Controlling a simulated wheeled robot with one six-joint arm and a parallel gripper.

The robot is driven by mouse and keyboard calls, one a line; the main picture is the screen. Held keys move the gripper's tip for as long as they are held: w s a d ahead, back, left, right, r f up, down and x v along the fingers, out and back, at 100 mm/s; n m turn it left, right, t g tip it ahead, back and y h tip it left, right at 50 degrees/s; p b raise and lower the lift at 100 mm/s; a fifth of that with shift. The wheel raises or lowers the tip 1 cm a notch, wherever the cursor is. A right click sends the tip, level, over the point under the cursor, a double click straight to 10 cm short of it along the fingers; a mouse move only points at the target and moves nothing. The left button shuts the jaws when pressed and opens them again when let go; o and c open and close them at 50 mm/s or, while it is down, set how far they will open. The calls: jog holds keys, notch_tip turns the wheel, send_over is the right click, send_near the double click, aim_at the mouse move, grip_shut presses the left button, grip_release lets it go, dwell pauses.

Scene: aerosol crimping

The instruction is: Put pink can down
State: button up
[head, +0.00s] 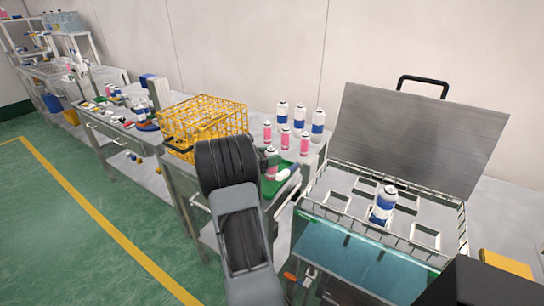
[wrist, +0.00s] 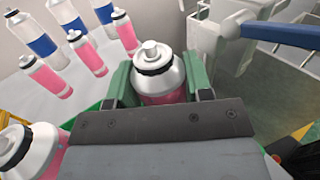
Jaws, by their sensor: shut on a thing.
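The pink can (wrist: 161,82), with a white shoulder, dark collar and white valve, is upright between the green fingers of my gripper (wrist: 160,88), which is shut on it. Its lower part is hidden by the gripper body. In the head view my dark wrist covers much of the gripper. Pink cans (head: 284,138) stand in a row on the metal table (head: 256,122), with a row of blue-banded cans (head: 299,116) behind them. Both rows show at upper left in the wrist view. Another pink can (wrist: 28,152) is close at lower left there.
A yellow wire basket (head: 203,125) stands left of my wrist. To the right, a wire-sided rack (head: 345,180) with an open grey lid (head: 415,140) holds one blue-banded can (head: 384,203). A blue-handled device (wrist: 275,30) is at upper right in the wrist view.

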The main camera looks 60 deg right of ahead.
jog(key=shift+f, duration=0.1)
jog(key=o, duration=1)
jog(key=shift+w+a, duration=0.1)
jog(key=v, duration=1.2)
jog(key=s+a+f+m+t+y, duration=0.1)
jog(key=s+a+m+t+y, duration=0.1)
jog(key=a, duration=0.9)
jog(key=s+a+m+t+y, duration=0.3)
jog(key=a+m+t+y, duration=0.2)
jog(key=a+y, duration=0.3)
jog(key=s+a+f+m+t+y, duration=0.1)
jog(key=a+m+t+y, duration=0.3)
jog(key=a, duration=1)
jog(key=shift+s+a+f+t+y, duration=0.15)
jog(key=shift+s+f+t+y, duration=0.35)
jog(key=shift+s+t, duration=0.4)
jog(key=shift+w+r, duration=0.1)
